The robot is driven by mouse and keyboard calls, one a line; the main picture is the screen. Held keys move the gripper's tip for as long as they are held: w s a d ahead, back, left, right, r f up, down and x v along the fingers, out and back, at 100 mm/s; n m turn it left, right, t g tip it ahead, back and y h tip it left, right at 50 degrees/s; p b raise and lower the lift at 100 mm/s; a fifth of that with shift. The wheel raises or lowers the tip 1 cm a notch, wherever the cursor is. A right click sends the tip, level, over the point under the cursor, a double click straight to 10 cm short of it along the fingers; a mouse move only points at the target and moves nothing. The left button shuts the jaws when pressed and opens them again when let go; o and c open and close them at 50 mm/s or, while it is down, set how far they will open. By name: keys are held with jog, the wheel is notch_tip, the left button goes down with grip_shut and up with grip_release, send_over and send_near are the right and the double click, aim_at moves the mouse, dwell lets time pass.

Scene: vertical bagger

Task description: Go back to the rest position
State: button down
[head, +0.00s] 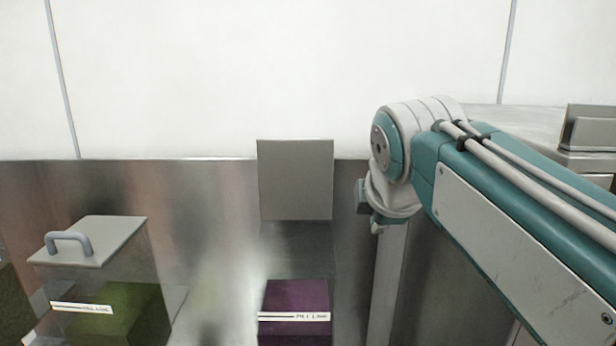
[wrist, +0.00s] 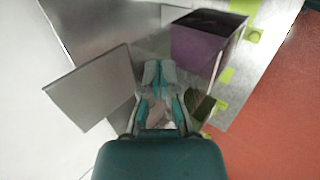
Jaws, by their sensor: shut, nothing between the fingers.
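My gripper (wrist: 159,72) shows in the wrist view with its two fingers together and nothing between them. In that view it is between a grey panel (wrist: 90,88) on the left and a purple-sided bin (wrist: 205,48) on the upper right. I cannot tell its height above them. In the head view my arm reaches in from the right and bends down at its wrist, and the gripper's fingers cannot be made out there.
In the head view, a bin with purple contents (head: 296,298) stands below an upright grey panel (head: 295,180). A clear bin (head: 130,262) with a handled lid and green contents is at left. A metal ledge (head: 520,120) is at right. Red floor (wrist: 270,90) shows in the wrist view.

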jog(key=s+d+f+m+g, duration=0.1)
jog(key=s+d+f+m, duration=0.1)
jog(key=s+f+m, duration=0.6)
jog(key=s+d+f+m+g, duration=0.1)
jog(key=s+d+f+m, duration=0.2)
jog(key=s+f+m, duration=0.5)
notch_tip(320, 180, down, 5)
jog(key=shift+d+r+m, duration=0.1)
jog(key=shift+d+m, duration=0.05)
jog(key=shift+m, duration=0.85)
